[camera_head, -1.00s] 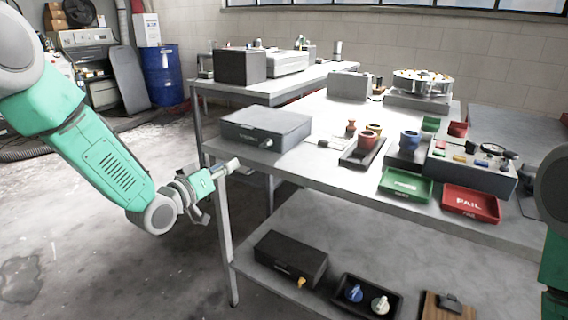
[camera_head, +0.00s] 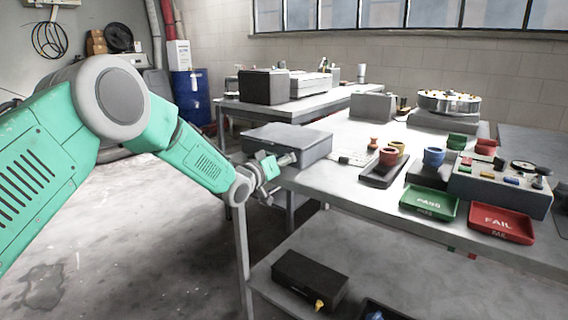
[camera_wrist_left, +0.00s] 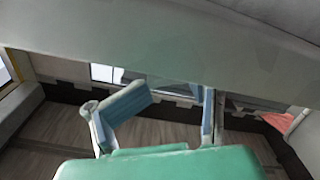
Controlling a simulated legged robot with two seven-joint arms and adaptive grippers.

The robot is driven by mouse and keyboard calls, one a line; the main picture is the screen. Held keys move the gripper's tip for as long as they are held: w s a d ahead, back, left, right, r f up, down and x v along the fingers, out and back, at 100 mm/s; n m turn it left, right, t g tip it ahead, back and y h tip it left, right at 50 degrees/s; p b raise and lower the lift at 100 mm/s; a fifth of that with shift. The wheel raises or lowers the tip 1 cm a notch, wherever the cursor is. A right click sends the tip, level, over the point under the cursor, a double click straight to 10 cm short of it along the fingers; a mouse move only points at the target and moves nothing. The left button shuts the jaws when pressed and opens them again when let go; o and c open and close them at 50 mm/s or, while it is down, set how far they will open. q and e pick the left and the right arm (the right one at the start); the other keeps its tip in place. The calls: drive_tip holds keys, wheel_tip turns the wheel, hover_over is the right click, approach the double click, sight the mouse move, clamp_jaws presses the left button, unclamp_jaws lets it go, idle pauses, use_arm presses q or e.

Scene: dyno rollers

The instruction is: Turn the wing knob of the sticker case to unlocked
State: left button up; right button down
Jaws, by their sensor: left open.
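The grey case (camera_head: 290,138), which I take for the sticker case, lies flat on the left end of the near table. Its wing knob cannot be made out now; my left gripper covers part of the case's front. My left gripper (camera_head: 279,166) is at that front, near the table edge; contact cannot be told. In the left wrist view the two fingers of my left gripper (camera_wrist_left: 160,112) are spread apart with nothing seen between them. A broad grey surface (camera_wrist_left: 150,45) crosses above them. My right gripper is out of view.
The table holds a dark tray with red and yellow rings (camera_head: 379,173), a green PASS tray (camera_head: 430,203), a red FAIL tray (camera_head: 502,223) and a control box (camera_head: 500,190). A black box with a yellow knob (camera_head: 310,280) is on the lower shelf. Floor left of the table is clear.

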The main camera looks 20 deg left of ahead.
use_arm(q)
drive_tip(key=shift+d+f, duration=0.2)
drive_tip(key=shift+f, duration=0.15)
drive_tip(key=shift+a, duration=0.25)
drive_tip(key=shift+c, duration=0.5)
drive_tip(key=shift+a, duration=0.25)
drive_tip(key=c, duration=0.5)
drive_tip(key=shift+a, duration=0.15)
